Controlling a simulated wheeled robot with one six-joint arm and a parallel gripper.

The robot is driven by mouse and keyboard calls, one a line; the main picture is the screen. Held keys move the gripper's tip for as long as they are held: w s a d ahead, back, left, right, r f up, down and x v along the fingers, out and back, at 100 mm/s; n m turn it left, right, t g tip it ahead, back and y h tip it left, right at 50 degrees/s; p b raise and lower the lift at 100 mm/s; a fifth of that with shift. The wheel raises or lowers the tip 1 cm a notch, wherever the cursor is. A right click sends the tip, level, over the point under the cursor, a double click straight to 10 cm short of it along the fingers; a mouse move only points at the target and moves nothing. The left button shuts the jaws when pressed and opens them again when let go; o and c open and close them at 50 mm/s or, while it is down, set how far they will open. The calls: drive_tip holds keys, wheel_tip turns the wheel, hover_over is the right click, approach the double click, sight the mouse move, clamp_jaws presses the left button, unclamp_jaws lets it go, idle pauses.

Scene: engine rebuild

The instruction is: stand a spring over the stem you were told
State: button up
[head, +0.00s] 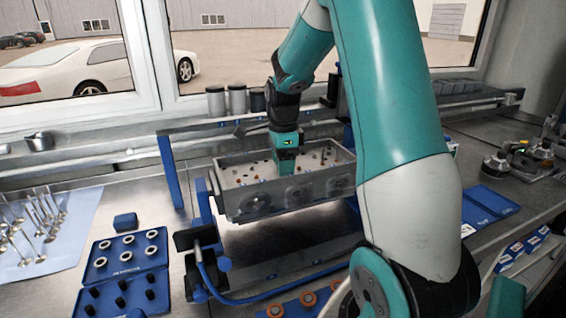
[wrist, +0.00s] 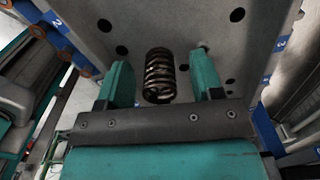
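A dark coil spring (wrist: 160,78) stands on the cylinder head (wrist: 225,25) between my gripper's two teal fingers in the wrist view. My gripper (wrist: 162,72) is open, with a gap between the spring and each finger. I cannot see whether a stem is inside the spring. In the head view my gripper (head: 286,166) is down inside the grey cylinder head (head: 290,196), which sits on a blue stand. The spring is hidden there behind the gripper.
A blue tray (head: 121,283) with several rings and black parts lies at the left. Several valves (head: 38,225) lie on a pale blue sheet. Orange rings (head: 307,299) sit in a blue holder at the front. Metal cylinders (head: 237,99) stand on the back ledge.

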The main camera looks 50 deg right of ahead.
wheel_tip(320, 180, up, 17)
drive_tip(key=b, duration=0.1)
drive_tip(key=shift+r, duration=0.2)
idle(0.3)
drive_tip(key=s+a+f+n+t+y, duration=0.1)
drive_tip(key=s+a+f+n, duration=0.1)
drive_tip(key=a+n, duration=0.7)
drive_tip(key=s+a+f+n, duration=0.2)
drive_tip(key=a+f+n, duration=0.1)
drive_tip(key=a+n, duration=0.55)
drive_tip(key=s+a+f+n+g+y, duration=0.1)
drive_tip(key=s+a+f+n+y, duration=0.2)
drive_tip(key=s+a+n, duration=1.1)
wheel_tip(320, 180, down, 2)
drive_tip(key=shift+s+a+f+n, duration=0.2)
drive_tip(key=shift+s+a+n, duration=0.15)
drive_tip(key=shift+s+a, duration=0.5)
